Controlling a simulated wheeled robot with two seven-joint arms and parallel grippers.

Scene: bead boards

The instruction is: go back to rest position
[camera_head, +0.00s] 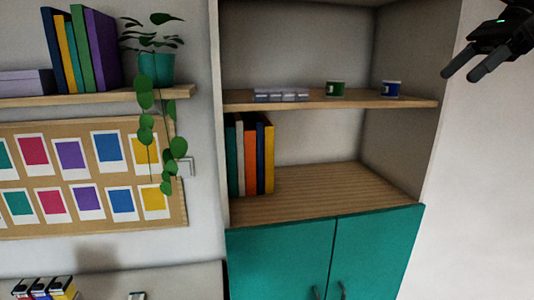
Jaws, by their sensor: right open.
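My right gripper (467,70) is at the upper right, in front of the white wall and to the right of the cabinet. Its two dark fingers point down and left, spread apart with nothing between them. It touches nothing that I can see. My left gripper is not in the head view.
A cabinet with teal doors (281,259) stands in the middle; its shelf (415,103) holds two mugs and a small tray, with books below. A wall shelf (97,97) carries books and a trailing plant (155,68). A pale surface (185,283) shows at lower left.

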